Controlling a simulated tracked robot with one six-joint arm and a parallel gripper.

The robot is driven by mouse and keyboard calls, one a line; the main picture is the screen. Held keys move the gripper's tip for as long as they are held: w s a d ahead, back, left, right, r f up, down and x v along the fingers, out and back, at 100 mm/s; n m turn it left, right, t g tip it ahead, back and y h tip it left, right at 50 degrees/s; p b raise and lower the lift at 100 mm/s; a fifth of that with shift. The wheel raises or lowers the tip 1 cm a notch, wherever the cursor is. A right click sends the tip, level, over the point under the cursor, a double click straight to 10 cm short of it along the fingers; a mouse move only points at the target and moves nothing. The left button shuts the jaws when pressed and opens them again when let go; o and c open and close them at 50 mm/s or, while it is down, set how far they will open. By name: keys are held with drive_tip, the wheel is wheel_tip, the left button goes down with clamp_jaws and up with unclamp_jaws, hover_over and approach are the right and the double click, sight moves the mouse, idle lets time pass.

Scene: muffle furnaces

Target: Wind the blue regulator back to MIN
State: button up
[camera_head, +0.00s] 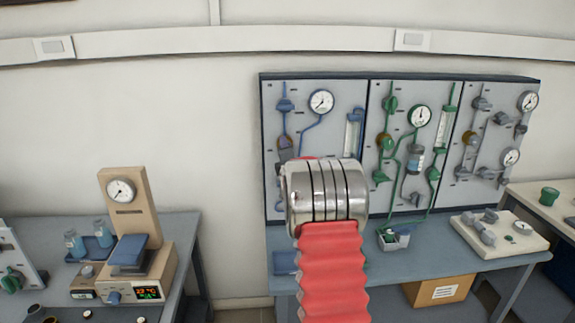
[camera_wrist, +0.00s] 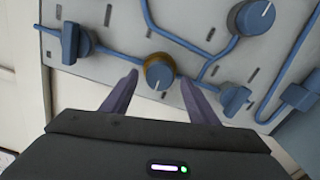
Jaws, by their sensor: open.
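The blue regulator (camera_wrist: 159,72) is a small round knob with a grey-blue face and a brass-coloured ring, on the blue-piped panel. In the wrist view it sits between the tips of my gripper (camera_wrist: 159,79). The fingers are open, one on each side, and do not appear closed on it. A pale mark shows on the knob face, but its scale and MIN label cannot be read. In the head view a brass-ringed part (camera_head: 285,142) shows on the left panel (camera_head: 345,91). My arm hides the gripper and the lower part of that panel there.
Blue taps stand to the left (camera_wrist: 73,43) and right (camera_wrist: 235,100) of the regulator, joined by blue pipe. A larger round blue part (camera_wrist: 252,17) is at upper right. A bench (camera_head: 420,262) runs below the panels. A scale-like instrument (camera_head: 140,270) stands on the left bench.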

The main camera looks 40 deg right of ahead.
drive_tip(key=v, duration=1.2)
drive_tip(key=shift+s+a, duration=0.2)
drive_tip(key=shift+a, duration=0.1)
drive_tip(key=shift+f, duration=0.1)
